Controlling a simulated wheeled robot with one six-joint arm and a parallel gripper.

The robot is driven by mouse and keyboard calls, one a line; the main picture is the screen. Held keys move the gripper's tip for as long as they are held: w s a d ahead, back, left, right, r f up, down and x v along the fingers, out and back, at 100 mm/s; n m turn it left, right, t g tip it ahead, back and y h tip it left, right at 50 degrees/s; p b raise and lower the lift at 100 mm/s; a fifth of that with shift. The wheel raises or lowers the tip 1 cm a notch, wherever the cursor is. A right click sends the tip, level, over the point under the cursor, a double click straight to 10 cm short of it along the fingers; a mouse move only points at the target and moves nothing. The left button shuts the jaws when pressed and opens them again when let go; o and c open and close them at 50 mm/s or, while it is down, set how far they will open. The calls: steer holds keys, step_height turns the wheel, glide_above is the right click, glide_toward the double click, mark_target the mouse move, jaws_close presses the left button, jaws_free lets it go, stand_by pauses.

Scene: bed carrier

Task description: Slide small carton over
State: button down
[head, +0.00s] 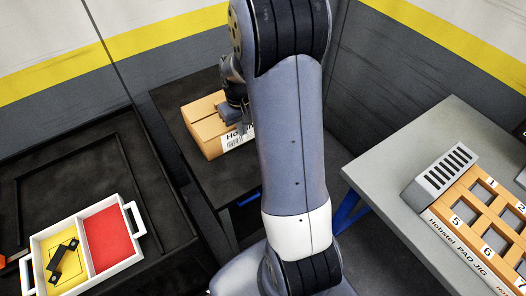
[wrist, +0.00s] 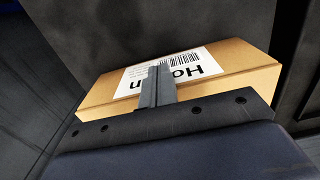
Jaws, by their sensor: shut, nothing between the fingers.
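The small carton (head: 203,128) is a tan cardboard box with a white barcode label. It sits on a dark table (head: 189,166) at the back, partly hidden behind my arm in the head view. My gripper (head: 241,128) is at the carton's right side in that view. In the wrist view, the carton (wrist: 228,67) lies just beyond my gripper (wrist: 160,70). Its two fingers are together and empty, overlapping the label. I cannot tell whether the fingertips touch the carton.
A white tray (head: 135,250) with a yellow and a red compartment stands at the lower left; a black part (head: 64,261) lies in the yellow one. A grey table (head: 378,172) at right carries an orange numbered pad jig (head: 463,214). Dark walls stand behind the carton.

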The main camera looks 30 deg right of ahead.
mark_target(216, 95)
steer(key=w, duration=0.5)
steer(key=w+p, duration=0.1)
steer(key=w, duration=0.5)
steer(key=w+p, duration=0.1)
steer(key=w, duration=0.5)
steer(key=shift+a, duration=0.4)
